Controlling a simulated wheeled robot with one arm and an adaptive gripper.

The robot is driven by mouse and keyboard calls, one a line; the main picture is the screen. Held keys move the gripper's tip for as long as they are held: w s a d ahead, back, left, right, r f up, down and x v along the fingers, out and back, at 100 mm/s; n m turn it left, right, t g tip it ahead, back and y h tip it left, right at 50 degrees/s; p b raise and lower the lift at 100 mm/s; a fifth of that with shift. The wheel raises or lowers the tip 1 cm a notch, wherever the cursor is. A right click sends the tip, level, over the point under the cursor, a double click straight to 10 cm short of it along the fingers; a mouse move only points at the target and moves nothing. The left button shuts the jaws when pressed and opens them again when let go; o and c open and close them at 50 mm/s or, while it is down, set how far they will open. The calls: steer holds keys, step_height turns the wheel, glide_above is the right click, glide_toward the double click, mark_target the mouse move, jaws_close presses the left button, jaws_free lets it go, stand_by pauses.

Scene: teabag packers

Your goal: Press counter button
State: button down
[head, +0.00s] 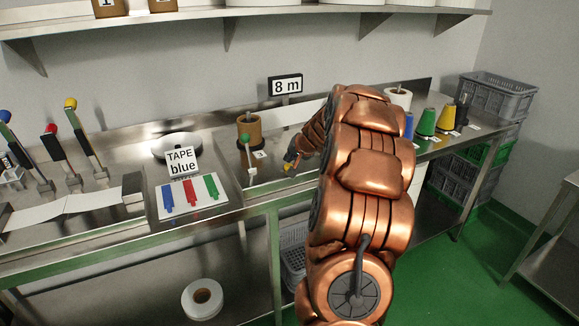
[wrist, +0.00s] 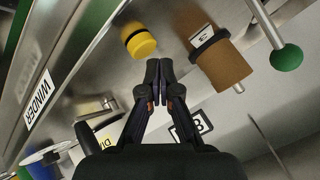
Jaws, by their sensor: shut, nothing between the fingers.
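The counter button shows in the wrist view as a round yellow button (wrist: 140,44) with a black band, just ahead of and slightly left of my fingertips. In the head view a small yellow spot (head: 288,167) shows by my gripper, probably the same button, partly hidden. My gripper (wrist: 158,66) is shut and empty, its fingertips together. In the head view my gripper (head: 294,156) is small and low over the bench, beyond my copper arm. I cannot tell for sure whether the fingertips touch the button; they look slightly apart.
A brown cylinder (head: 250,130) and a green-knobbed lever (head: 245,138) stand left of my gripper. An "8 m" sign (head: 285,86) is on the wall behind. Coloured cones (head: 427,122) stand right of my arm.

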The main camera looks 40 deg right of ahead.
mark_target(289, 166)
steer(key=shift+f, duration=0.3)
steer(key=shift+f+b, duration=0.55)
steer(key=shift+b, duration=0.05)
stand_by(0.8)
steer(key=shift+r, duration=0.2)
steer(key=shift+r+p, duration=0.55)
steer(key=shift+r, duration=0.25)
steer(key=shift+r+p, duration=1.45)
steer(key=shift+r, duration=1.05)
steer(key=shift+w+a, duration=0.1)
